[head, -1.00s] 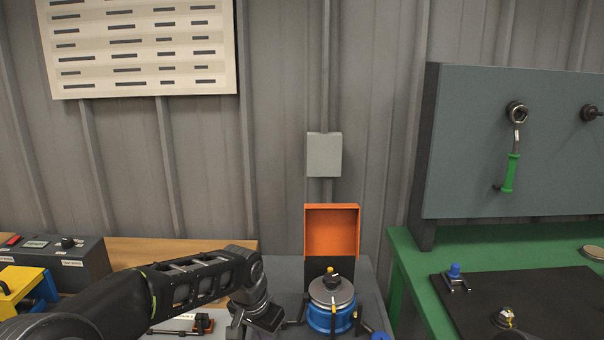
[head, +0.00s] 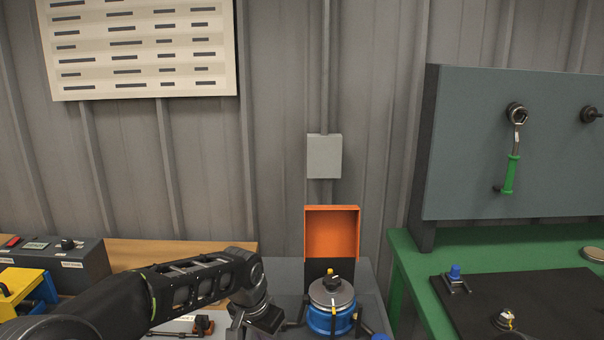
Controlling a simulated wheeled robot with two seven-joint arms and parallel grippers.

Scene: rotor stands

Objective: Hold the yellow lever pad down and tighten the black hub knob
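A blue round stand (head: 331,321) carries a grey disc (head: 331,292) near the bottom middle of the head view. A small black knob (head: 331,274) with a yellow mark sits upright on top of the disc; it looks like the hub knob. I cannot make out a yellow lever pad on this stand. My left arm comes in from the left, and its wrist hangs just left of the stand, apart from the knob. My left gripper (head: 240,335) is cut off by the bottom edge, so its opening is hidden. My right gripper is out of view.
An open orange box (head: 332,232) stands behind the blue stand. At right, a green bench (head: 425,290) bears a dark mat (head: 480,312) with small fittings, below a grey tool panel (head: 465,150). A yellow and blue unit (head: 20,290) stands at far left.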

